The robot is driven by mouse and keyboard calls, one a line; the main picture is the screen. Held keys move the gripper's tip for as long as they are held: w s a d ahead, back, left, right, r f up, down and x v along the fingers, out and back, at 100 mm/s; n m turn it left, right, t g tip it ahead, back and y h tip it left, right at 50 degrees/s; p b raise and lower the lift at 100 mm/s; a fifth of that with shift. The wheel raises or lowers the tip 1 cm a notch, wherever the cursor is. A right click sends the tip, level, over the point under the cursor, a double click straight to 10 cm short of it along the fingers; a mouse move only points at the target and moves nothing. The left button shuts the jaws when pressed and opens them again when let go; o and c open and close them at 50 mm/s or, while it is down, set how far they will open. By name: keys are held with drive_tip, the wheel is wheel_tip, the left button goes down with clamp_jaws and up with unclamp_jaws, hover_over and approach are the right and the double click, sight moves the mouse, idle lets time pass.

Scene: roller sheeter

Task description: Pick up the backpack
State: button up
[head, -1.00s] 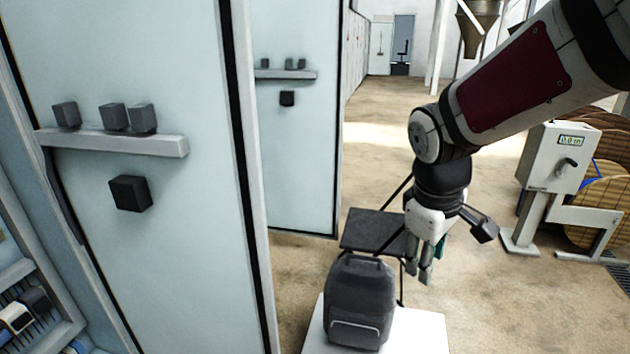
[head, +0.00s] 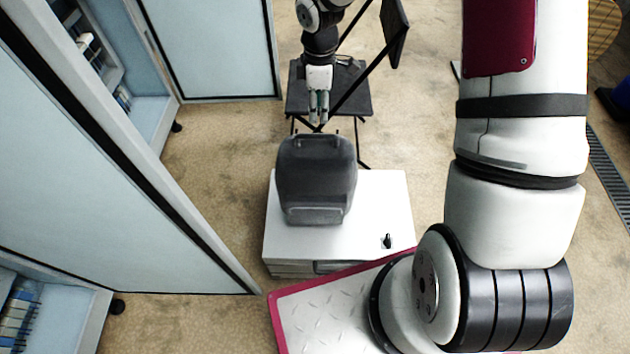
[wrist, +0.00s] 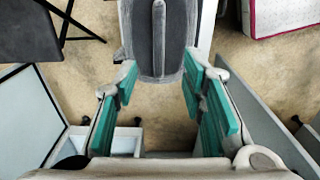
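The dark grey backpack (head: 316,182) stands upright on a low white cabinet (head: 382,205) in the head view. My gripper (head: 318,120) points down just behind and above the backpack's top. In the wrist view the backpack (wrist: 159,40) is at the top centre. My gripper (wrist: 160,76) is open there, with its teal-padded fingers spread to either side of the backpack's near end. I cannot tell whether any finger touches it.
A black folding chair (head: 296,98) stands behind the backpack, close to my gripper. A tall pale cabinet panel (head: 90,190) fills the left. A small dark object (head: 388,241) lies on the white cabinet's right side. Open floor (head: 225,150) lies left of the backpack.

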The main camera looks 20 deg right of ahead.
sight(316, 136)
wheel_tip(316, 136, down, 12)
drive_tip(key=shift+w+a+r+b, duration=0.1)
drive_tip(key=shift+w+a+b, duration=0.05)
drive_tip(key=shift+b, duration=0.25)
clamp_jaws()
drive_tip(key=shift+w+r, duration=0.1)
